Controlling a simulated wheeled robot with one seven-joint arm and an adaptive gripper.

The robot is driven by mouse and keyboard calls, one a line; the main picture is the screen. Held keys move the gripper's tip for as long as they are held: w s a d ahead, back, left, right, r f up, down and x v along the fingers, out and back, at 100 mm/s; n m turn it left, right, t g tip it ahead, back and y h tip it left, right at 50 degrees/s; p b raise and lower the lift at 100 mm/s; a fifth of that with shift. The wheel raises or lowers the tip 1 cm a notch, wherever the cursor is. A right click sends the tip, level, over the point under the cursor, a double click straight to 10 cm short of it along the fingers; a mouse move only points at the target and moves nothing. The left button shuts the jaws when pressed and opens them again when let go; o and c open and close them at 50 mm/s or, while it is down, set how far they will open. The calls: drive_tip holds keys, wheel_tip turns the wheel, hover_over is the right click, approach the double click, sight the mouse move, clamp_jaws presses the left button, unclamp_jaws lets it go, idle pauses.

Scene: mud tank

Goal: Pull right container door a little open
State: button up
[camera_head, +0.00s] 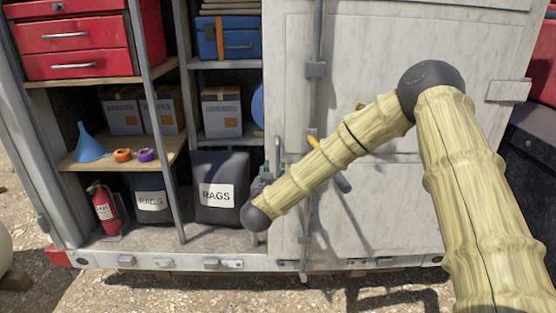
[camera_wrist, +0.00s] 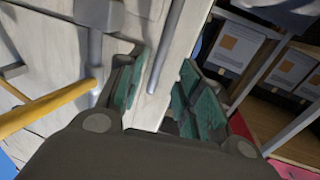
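The right container door (camera_head: 395,200) is a pale, worn panel that looks shut; it also shows in the wrist view (camera_wrist: 60,45). A thin grey handle bar (camera_head: 278,150) stands upright near its left edge. In the wrist view this grey bar (camera_wrist: 166,48) lies between the two fingertips, nearer the left finger. My gripper (camera_wrist: 160,92) is open, with teal pads apart on either side of the bar and the door edge. Contact with the bar cannot be told. In the head view my gripper (camera_head: 262,182) is small and partly hidden by my arm, at the door's left edge.
A grey lock rod (camera_head: 317,60) runs down the door, with a yellow lever (camera_wrist: 45,106) beside my gripper. To the left are open shelves with boxes (camera_head: 221,112), a black RAGS bin (camera_head: 217,205) and a fire extinguisher (camera_head: 104,208). Gravel ground lies in front.

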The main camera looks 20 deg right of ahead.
sight(277, 161)
drive_tip(key=p+x, duration=0.1)
drive_tip(key=x, duration=0.6)
drive_tip(key=shift+w+d+p, duration=0.15)
drive_tip(key=shift+w+p, duration=0.15)
drive_tip(key=shift+p, duration=0.05)
clamp_jaws()
